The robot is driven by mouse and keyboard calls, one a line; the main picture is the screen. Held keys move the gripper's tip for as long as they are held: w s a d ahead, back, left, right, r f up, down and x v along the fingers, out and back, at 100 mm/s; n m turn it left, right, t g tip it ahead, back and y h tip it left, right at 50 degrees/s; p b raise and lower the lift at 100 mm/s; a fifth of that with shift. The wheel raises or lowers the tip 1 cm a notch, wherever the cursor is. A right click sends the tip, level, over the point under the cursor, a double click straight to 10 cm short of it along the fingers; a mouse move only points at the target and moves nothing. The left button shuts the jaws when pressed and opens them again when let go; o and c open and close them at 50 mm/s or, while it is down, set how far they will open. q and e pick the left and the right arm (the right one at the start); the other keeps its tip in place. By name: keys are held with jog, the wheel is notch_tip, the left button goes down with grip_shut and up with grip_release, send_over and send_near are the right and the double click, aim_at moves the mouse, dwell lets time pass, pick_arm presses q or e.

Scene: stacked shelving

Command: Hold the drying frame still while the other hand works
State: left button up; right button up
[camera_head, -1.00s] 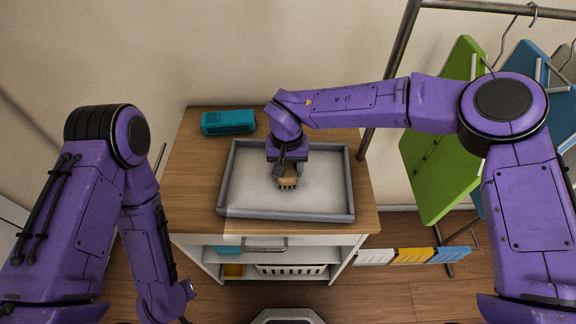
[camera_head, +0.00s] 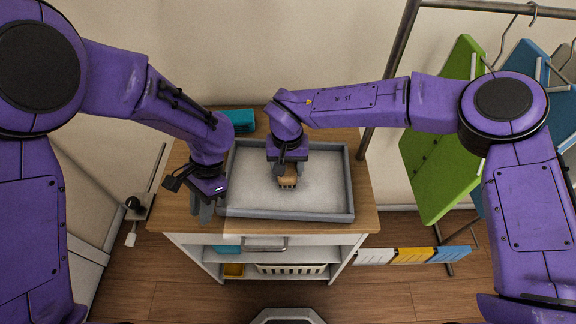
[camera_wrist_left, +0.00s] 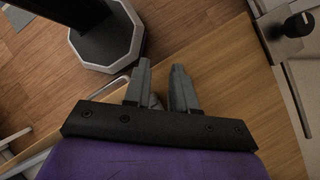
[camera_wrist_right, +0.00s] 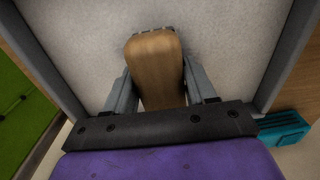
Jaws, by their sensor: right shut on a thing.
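The drying frame (camera_head: 300,215) is a grey-rimmed rectangle with a pale flat inside, lying on the wooden top. My right gripper (camera_head: 288,168) is inside the frame's outline, shut on a brush with a wooden handle (camera_wrist_right: 157,70). The brush's bristle end (camera_head: 288,184) is low over the pale surface; I cannot tell if it touches. My left gripper (camera_head: 201,208) points down just left of the frame's left rim. In the left wrist view its fingers (camera_wrist_left: 161,70) are a little apart with nothing between them, over the wooden top near its edge.
A teal object (camera_head: 239,120) lies on the wooden top (camera_head: 185,170) behind the frame, partly behind my left arm. A rack with hanging green (camera_head: 438,140) and blue boards stands right. Shelves below hold a basket (camera_head: 290,269) and trays.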

aim_at(226, 170)
pick_arm(q)
jog(key=w+d+r+n+t+h, duration=0.1)
jog(key=w+r+n, duration=0.1)
jog(key=w, duration=0.2)
jog(key=w+d+r+n+t+h, duration=0.1)
jog(key=w+r+n+t, duration=0.1)
jog(key=w, duration=0.3)
jog(key=w+d+r+n+t+h, duration=0.1)
jog(key=w+n+t, duration=0.1)
jog(key=w+n, duration=0.1)
jog(key=shift+w+r+n, duration=0.4)
jog(key=shift+w, duration=0.4)
notch_tip(226, 170, down, 9)
jog(key=shift+d+r, duration=0.1)
jog(key=shift+r, duration=0.1)
grip_shut()
